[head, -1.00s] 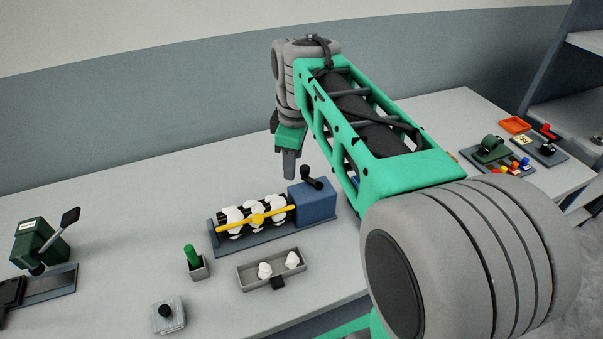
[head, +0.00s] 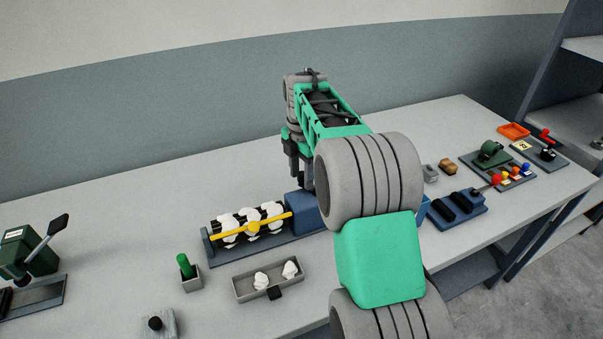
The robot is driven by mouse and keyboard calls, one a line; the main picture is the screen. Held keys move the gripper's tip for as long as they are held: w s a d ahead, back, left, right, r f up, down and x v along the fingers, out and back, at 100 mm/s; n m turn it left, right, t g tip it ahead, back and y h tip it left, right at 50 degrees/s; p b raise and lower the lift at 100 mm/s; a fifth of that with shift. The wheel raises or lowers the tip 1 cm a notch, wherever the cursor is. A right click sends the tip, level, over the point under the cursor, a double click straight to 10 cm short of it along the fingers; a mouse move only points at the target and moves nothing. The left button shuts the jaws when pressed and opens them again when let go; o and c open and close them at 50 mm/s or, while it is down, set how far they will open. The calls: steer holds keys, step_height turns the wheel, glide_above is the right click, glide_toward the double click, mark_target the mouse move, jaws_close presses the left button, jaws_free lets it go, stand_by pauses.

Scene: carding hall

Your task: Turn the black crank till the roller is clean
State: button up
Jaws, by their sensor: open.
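The roller (head: 237,235) lies in a blue-grey frame on the table, with several white fluff clumps (head: 274,211) on its dark bars and a yellow bar (head: 254,227) along its front. The blue box (head: 304,212) stands at its right end, partly covered by my arm. The black crank on that box is not clearly visible now; my gripper and arm cover its place. My gripper (head: 300,180) points down at the box, open, its dark fingers apart. Whether it touches the crank or has it between the fingers I cannot tell.
A grey tray (head: 241,292) with white clumps lies in front of the roller. A green-handled tool (head: 184,265) stands in a small holder to its left. A green lever device (head: 22,250) is at far left. Several coloured devices stand at right. The table behind the roller is clear.

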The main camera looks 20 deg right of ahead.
jaws_close()
stand_by(0.4)
